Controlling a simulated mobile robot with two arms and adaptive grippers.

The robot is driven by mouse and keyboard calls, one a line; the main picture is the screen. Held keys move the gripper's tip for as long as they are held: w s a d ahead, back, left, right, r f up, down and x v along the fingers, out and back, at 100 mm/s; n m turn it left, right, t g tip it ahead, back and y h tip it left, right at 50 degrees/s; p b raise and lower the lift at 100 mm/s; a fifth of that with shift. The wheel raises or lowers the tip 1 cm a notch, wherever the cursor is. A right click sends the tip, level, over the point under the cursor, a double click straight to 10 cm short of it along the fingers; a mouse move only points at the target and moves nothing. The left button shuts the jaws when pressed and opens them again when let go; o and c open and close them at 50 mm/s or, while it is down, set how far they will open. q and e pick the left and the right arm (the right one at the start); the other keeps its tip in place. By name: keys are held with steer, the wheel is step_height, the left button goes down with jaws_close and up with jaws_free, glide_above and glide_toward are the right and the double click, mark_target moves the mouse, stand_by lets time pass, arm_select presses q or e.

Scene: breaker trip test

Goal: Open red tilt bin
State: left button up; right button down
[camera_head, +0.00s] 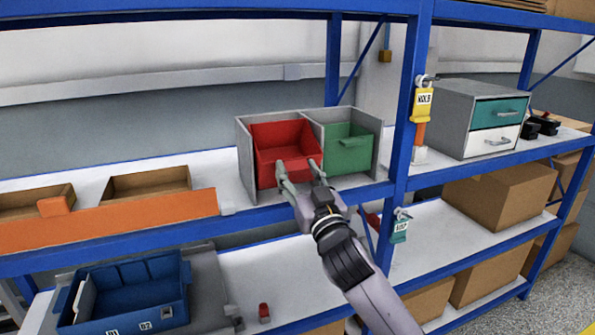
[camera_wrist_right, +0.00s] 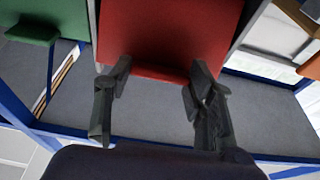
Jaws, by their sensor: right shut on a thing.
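The red tilt bin (camera_head: 283,134) sits in the left bay of a grey two-bay housing (camera_head: 243,150) on the upper shelf. It is tilted forward, and its open inside shows from above. My right gripper (camera_head: 301,171) is at the lower front edge of the red bin, with a finger on each side, and is shut on it. The right wrist view shows the red bin (camera_wrist_right: 170,35) filling the top centre, with the fingers (camera_wrist_right: 160,75) spread at its edge. The exact contact is hard to see. My left gripper is in neither view.
A green bin (camera_head: 348,152) stands beside the red one in the right bay. A blue upright (camera_head: 408,100) with hanging tags is to the right, then a grey drawer cabinet (camera_head: 465,118). Brown trays (camera_head: 147,184) and an orange bar (camera_head: 110,221) lie left. A blue case (camera_head: 130,295) is below.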

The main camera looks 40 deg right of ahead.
steer(key=shift+f, duration=0.6)
steer(key=c, duration=1.2)
jaws_free()
steer(key=shift+o, duration=1.4)
steer(key=shift+w, duration=0.1)
steer(key=shift+o, duration=1)
steer(key=shift+r, duration=0.25)
steer(key=v, duration=0.7)
steer(key=shift+s, duration=0.35)
steer(key=shift+a, duration=0.1)
